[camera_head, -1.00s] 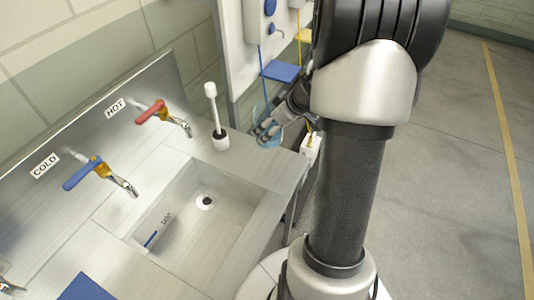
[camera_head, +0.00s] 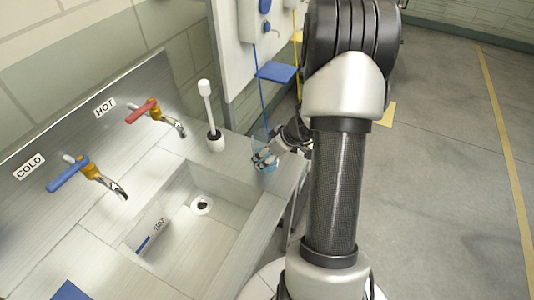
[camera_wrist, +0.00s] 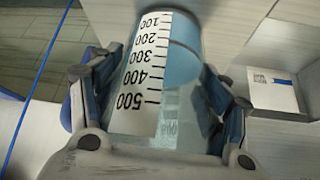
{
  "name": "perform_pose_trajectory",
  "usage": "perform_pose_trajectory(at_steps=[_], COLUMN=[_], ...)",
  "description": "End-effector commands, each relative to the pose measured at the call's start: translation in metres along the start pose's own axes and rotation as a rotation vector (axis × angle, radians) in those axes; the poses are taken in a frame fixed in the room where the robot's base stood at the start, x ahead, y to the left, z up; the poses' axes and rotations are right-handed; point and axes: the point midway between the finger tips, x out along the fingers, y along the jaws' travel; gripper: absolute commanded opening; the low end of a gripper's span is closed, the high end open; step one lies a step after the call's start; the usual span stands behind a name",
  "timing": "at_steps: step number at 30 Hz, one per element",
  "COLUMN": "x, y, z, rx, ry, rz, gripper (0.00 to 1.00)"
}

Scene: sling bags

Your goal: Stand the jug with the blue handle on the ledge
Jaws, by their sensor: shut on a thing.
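My gripper (camera_head: 280,153) is shut on a clear, blue-tinted jug (camera_head: 262,148) at the right end of the sink counter. In the wrist view the jug (camera_wrist: 172,100) fills the space between both fingers; its white scale runs from 100 to 500, with 500 nearest the camera. A light blue area shows inside its far part. A blue patch at the left finger may be its handle, but I cannot tell. The grey counter (camera_head: 258,190) looks like the ledge, though I cannot be sure. Whether the jug touches the counter is hidden.
A white brush (camera_head: 211,125) stands in a holder left of the jug. The basin (camera_head: 205,240) holds a white card with a blue strip (camera_head: 150,238). Red (camera_head: 148,110) and blue (camera_head: 68,175) taps stick out at left. A blue shelf (camera_head: 278,72) lies behind.

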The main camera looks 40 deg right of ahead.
Motion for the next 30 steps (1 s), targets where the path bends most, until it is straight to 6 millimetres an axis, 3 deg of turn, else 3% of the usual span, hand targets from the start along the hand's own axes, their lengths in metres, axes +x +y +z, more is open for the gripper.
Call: perform_pose_trajectory(at_steps=[7, 8, 16, 30], x=[0.0029, 0.0031, 0.0020, -0.0007], y=[0.0004, 0.0000, 0.0000, -0.0001], z=[0.0014, 0.0019, 0.0013, -0.0004], rx=[0.000, 0.000, 0.000, 0.001], ry=[0.001, 0.000, 0.000, 0.000], rz=[0.001, 0.000, 0.000, -0.001], gripper=[0.32, 0.71, 0.89, 0.91])
